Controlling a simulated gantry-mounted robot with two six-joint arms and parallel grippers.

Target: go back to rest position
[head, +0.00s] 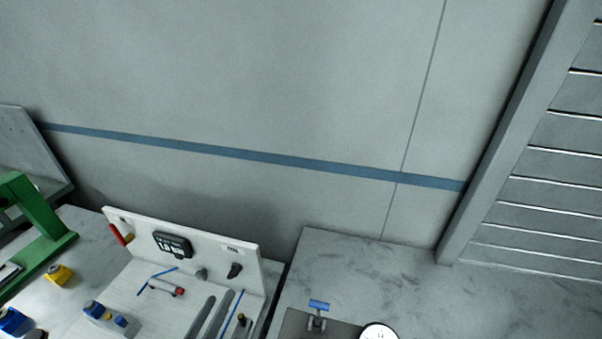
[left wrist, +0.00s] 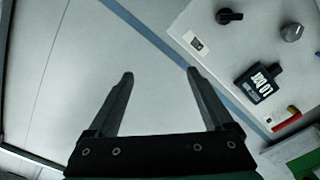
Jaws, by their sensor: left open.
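My left gripper (head: 221,295) shows at the bottom edge of the head view as two grey fingers pointing up the picture, in front of the white panel. In the left wrist view its two dark fingers (left wrist: 160,72) are spread apart. Nothing is between them, and only the pale wall shows behind the gap. The rest of the left arm is out of the head view. My right gripper is in neither view.
The white panel (head: 140,228) carries a black display (head: 172,245) and knobs. Left are a green frame (head: 40,215) and a yellow part (head: 58,274). Right are a blue-handled clamp (head: 318,306), a white dial (head: 378,332) and bare grey worktop (head: 370,270). A blue-striped wall (head: 250,80) stands behind.

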